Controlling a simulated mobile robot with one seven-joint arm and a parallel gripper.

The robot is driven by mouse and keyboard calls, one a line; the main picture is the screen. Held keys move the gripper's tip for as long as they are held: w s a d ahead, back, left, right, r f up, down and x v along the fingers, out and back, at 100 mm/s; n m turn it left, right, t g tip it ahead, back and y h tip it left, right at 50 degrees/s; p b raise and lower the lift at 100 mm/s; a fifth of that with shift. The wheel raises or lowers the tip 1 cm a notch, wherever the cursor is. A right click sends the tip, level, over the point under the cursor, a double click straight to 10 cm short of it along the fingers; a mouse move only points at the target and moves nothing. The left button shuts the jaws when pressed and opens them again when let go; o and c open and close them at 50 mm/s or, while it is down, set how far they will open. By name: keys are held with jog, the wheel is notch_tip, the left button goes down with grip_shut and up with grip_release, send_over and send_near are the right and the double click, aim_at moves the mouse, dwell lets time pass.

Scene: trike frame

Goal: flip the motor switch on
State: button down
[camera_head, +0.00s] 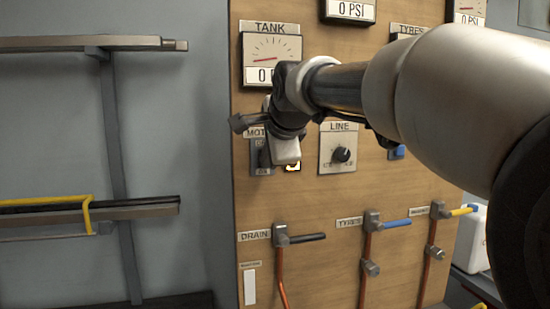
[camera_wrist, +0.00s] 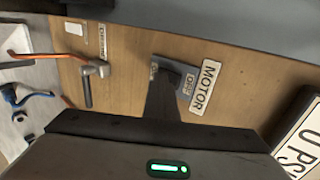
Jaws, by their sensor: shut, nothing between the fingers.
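The motor switch plate (camera_head: 256,157) is on the wooden panel at the left, under the tank gauge, and my arm hides part of it. In the wrist view the dark switch plate (camera_wrist: 187,80) lies beside the white MOTOR label (camera_wrist: 206,88). My gripper (camera_head: 266,158) is shut and empty, with its fingers right in front of the plate. In the wrist view the dark fingers (camera_wrist: 170,80) reach over the plate and cover most of it. I cannot tell whether they touch the switch, and its lever position is hidden.
The tank gauge (camera_head: 271,60) is just above, and the LINE knob (camera_head: 341,155) is to the right. Below are the black drain handle (camera_head: 306,238), the blue tyres handle (camera_head: 396,223) and a yellow handle (camera_head: 463,211). A wall rack (camera_head: 114,150) stands left of the panel.

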jog(key=shift+w+r+p, duration=0.1)
jog(key=shift+r+p, duration=0.6)
jog(key=shift+r, duration=0.3)
